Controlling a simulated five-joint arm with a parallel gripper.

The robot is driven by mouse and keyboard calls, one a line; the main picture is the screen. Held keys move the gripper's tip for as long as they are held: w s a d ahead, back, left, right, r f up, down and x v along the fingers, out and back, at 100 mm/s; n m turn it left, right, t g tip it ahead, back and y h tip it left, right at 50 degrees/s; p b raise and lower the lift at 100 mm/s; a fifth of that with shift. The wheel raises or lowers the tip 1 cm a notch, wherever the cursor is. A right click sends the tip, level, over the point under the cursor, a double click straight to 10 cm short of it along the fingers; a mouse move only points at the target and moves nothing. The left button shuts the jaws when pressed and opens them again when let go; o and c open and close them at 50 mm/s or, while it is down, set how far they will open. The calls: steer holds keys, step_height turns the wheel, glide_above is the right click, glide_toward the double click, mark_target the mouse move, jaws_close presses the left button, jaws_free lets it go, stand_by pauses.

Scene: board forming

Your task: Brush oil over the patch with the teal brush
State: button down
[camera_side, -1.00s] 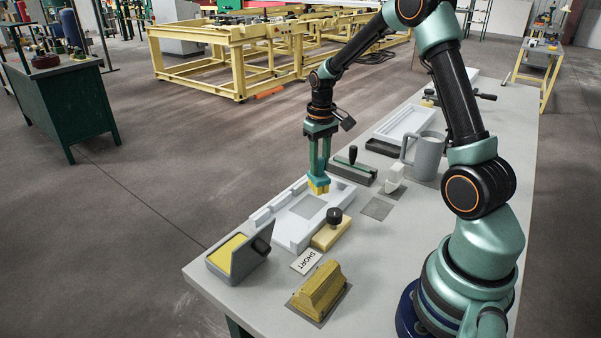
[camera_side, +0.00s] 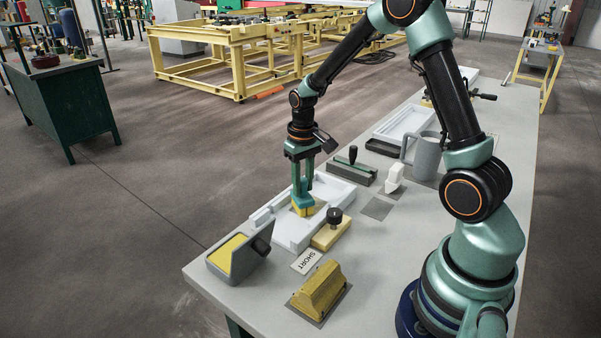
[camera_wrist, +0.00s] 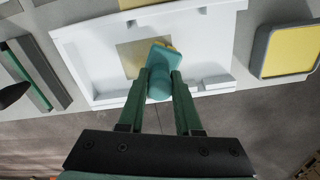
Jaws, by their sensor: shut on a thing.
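My gripper (camera_side: 303,200) is shut on the teal brush, whose teal body (camera_wrist: 160,75) shows between the fingers in the wrist view. Its yellow bristles (camera_side: 303,210) point down at the patch, low inside the white tray (camera_side: 283,235). The patch (camera_wrist: 130,60) is a tan-grey square on the tray floor, partly hidden by the brush. In the wrist view the bristles overlap the patch's right part. I cannot tell for sure whether they touch it. The white tray also fills the middle of the wrist view (camera_wrist: 85,50).
A grey box with a yellow pad (camera_side: 227,253) stands at the near left. A wooden block with a black knob (camera_side: 330,237), a SHORT card (camera_side: 306,262) and a yellow block (camera_side: 320,288) lie nearby. A green tool (camera_side: 352,172), white tool (camera_side: 394,180) and grey jug (camera_side: 427,157) stand behind.

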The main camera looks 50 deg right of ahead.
steer(key=shift+a, duration=1.4)
steer(key=shift+d, duration=5.05)
steer(key=shift+s, duration=0.45)
steer(key=shift+a, duration=4.95)
steer(key=shift+d, duration=4.6)
step_height(320, 180, up, 8)
steer(key=shift+d, duration=0.3)
steer(key=shift+w, duration=0.1)
